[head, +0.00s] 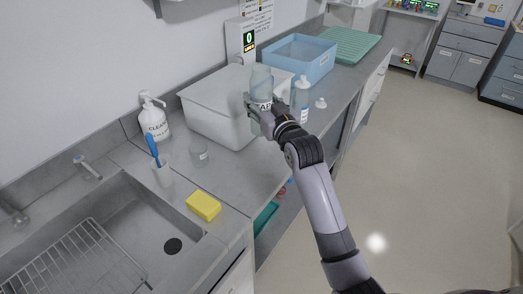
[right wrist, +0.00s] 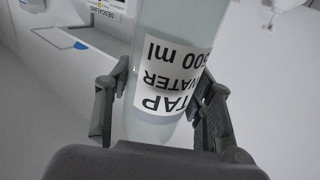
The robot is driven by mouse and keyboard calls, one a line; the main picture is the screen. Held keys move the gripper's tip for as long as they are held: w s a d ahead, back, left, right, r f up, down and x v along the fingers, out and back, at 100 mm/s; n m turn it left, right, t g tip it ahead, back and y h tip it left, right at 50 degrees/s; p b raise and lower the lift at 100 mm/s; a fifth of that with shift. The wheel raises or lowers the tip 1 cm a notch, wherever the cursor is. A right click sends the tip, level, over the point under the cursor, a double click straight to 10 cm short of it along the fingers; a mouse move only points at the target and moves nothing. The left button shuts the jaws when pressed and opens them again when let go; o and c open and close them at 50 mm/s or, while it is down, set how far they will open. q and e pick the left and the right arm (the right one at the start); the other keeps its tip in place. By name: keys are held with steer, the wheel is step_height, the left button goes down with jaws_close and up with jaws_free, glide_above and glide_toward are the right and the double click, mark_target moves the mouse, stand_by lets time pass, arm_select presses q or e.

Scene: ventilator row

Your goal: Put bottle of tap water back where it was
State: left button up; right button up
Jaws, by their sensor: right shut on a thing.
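The bottle of tap water (head: 261,78) is a clear, pale bottle with a white label. In the right wrist view the bottle (right wrist: 172,70) fills the middle, and its label reads "TAP WATER 500 ml", upside down in the picture. My right gripper (head: 259,112) is shut on the bottle, one finger on each side. In the head view it holds the bottle roughly upright at the front side of the white tub. I cannot tell whether the bottle's base touches the counter. My left gripper is not in view.
A white tub (head: 206,119), a blue bin (head: 315,68) and a green mat (head: 345,43) line the counter. A small bottle (head: 300,101) and white cap (head: 320,103) stand right of the gripper.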

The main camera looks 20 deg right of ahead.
step_height(320, 180, down, 10)
steer(key=shift+f+p, duration=0.1)
steer(key=shift+p, duration=0.25)
step_height(320, 180, down, 5)
steer(key=shift+f, duration=0.1)
steer(key=shift+f, duration=0.1)
steer(key=o, duration=1.4)
steer(key=shift+o, duration=0.2)
